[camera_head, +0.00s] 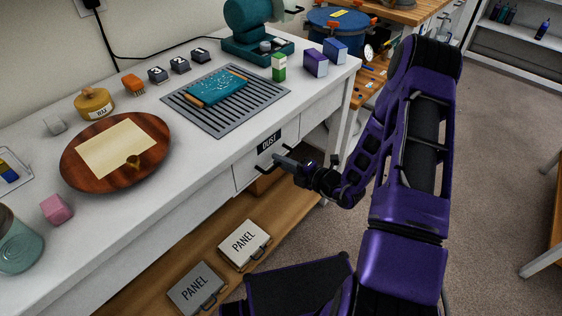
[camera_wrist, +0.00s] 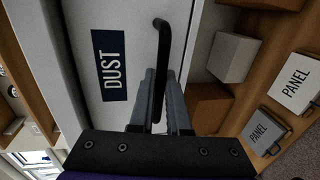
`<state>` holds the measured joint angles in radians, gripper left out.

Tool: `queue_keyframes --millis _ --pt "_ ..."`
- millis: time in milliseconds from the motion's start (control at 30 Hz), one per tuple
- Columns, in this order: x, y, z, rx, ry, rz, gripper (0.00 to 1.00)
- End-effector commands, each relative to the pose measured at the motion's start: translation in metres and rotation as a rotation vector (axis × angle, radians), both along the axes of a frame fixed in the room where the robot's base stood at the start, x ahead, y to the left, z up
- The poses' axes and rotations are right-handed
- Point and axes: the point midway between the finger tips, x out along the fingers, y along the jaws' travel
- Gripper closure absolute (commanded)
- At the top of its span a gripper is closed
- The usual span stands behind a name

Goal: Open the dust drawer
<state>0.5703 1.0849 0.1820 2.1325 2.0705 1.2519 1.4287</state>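The dust drawer (camera_head: 246,170) is a white front under the worktop, with a black DUST label, which also shows in the wrist view (camera_wrist: 112,65). It looks about flush with the table front. Its black bar handle (camera_wrist: 162,45) stands out from the front. My gripper (camera_head: 280,161) reaches it from the right. In the wrist view my gripper's two grey fingers (camera_wrist: 160,85) lie on either side of the handle, with little gap, and look shut on it. The exact contact is partly hidden by the fingers.
On the shelf below are a white PANEL case (camera_head: 243,243) and a grey PANEL case (camera_head: 196,288). The worktop above holds a grey slotted grille (camera_head: 222,122) with a teal piece, a round wooden board (camera_head: 70,165) and small boxes. Floor (camera_head: 490,150) to the right is clear.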

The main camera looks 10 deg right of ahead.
Motion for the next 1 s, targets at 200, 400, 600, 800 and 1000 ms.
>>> queue_keyframes --millis 200,400,600,800,1000 --pt "-0.0001 -0.0001 0.0001 0.000 0.000 0.000 1.00" --pt "-0.0002 -0.0002 0.0002 0.000 0.000 0.000 1.00" --pt "-0.0002 -0.0002 0.0002 0.000 0.000 0.000 1.00" --pt "-0.0002 -0.0002 0.0002 0.000 0.000 0.000 1.00" --pt "-0.0002 -0.0002 0.0002 0.000 0.000 0.000 1.00"
